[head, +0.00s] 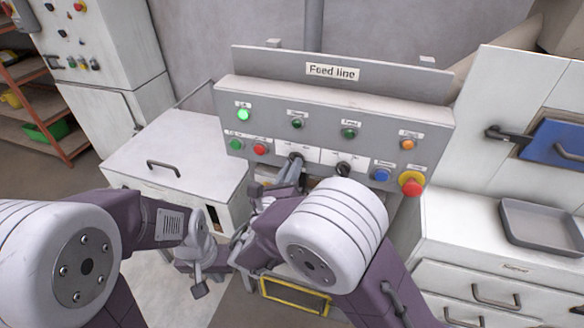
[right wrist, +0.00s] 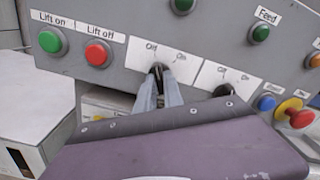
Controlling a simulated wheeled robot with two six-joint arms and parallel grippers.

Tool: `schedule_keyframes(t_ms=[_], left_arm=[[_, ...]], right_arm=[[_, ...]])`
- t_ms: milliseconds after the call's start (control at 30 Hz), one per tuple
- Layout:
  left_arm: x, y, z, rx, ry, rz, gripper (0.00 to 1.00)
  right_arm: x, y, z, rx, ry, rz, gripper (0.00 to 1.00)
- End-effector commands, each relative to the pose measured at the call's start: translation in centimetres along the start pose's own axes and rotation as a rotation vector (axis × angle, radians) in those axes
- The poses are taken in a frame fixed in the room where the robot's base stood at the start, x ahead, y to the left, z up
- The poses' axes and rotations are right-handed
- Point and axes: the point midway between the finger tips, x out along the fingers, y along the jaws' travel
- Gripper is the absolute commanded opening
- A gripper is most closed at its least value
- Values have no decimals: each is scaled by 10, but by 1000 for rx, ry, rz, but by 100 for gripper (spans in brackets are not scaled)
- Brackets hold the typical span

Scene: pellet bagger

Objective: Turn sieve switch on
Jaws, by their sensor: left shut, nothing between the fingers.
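A left rotary switch (head: 296,157) and a right rotary switch (head: 343,168) sit side by side on the grey Feed line panel. Both have Off and On marks; no sieve label is readable on either. In the right wrist view the left switch (right wrist: 157,71) has a dark knob, seemingly turned toward Off. My right gripper (head: 291,170) is at this left switch, its fingertips (right wrist: 161,84) close around or against the knob; their grip is unclear. My left gripper (head: 238,240) is shut and empty, low in front of the panel.
A green lamp (head: 243,114) is lit; the lamp right of it (head: 297,123) is dark. A red button (head: 260,149), blue button (head: 381,174) and emergency stop (head: 411,183) flank the switches. A white cabinet (head: 170,140) stands left; a grey tray (head: 540,228) lies right.

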Motion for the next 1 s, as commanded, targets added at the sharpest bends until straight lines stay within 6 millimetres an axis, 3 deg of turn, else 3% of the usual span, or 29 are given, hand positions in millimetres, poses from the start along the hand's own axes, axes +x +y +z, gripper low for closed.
schedule_keyframes(t_ms=[467,1000], left_arm=[[16,0,2,0,0,0,0],[79,-2,8,0,0,0,0]], right_arm=[[0,2,-3,112,1,0,0],[0,4,-6,601,1,0,0]])
